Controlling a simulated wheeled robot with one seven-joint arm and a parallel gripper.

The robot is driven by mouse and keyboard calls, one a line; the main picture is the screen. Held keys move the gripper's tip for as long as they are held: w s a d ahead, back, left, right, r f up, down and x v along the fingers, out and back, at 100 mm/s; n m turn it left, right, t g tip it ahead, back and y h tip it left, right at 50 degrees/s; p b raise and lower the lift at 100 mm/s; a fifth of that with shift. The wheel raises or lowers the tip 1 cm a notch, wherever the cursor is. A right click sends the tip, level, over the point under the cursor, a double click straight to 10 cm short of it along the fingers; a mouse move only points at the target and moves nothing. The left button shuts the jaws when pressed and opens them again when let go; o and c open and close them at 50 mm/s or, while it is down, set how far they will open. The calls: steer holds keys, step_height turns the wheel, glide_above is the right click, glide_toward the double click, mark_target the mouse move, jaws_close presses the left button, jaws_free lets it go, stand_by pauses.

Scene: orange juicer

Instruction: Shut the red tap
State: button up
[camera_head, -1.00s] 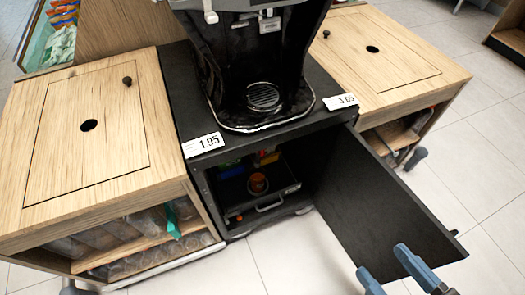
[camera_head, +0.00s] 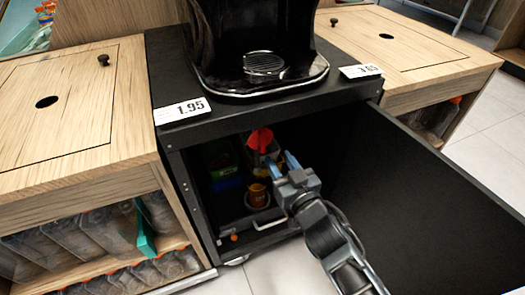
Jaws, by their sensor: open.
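The red tap (camera_head: 260,139) shows inside the dark open cabinet below the black juicer. Its red part stands near the top of the opening, and shadow hides its finer shape. My gripper (camera_head: 282,163) is at the cabinet opening, just right of and below the red tap in the picture. Its blue fingers are apart and appear empty. I cannot tell whether a finger touches the tap.
The black cabinet door (camera_head: 415,190) stands open on the right. A tray handle (camera_head: 268,219), an orange-brown container (camera_head: 258,195) and a green item (camera_head: 218,165) are inside. Wooden counters (camera_head: 75,110) flank the cabinet. The juicer base (camera_head: 263,70) is above.

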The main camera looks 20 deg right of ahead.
mark_target(264, 140)
steer(key=w, duration=0.4)
steer(key=shift+a, duration=0.2)
steer(key=shift+w+f+p, duration=0.15)
steer(key=shift+w+p, duration=0.45)
steer(key=shift+w, duration=2.65)
steer(key=shift+c, duration=0.4)
jaws_close()
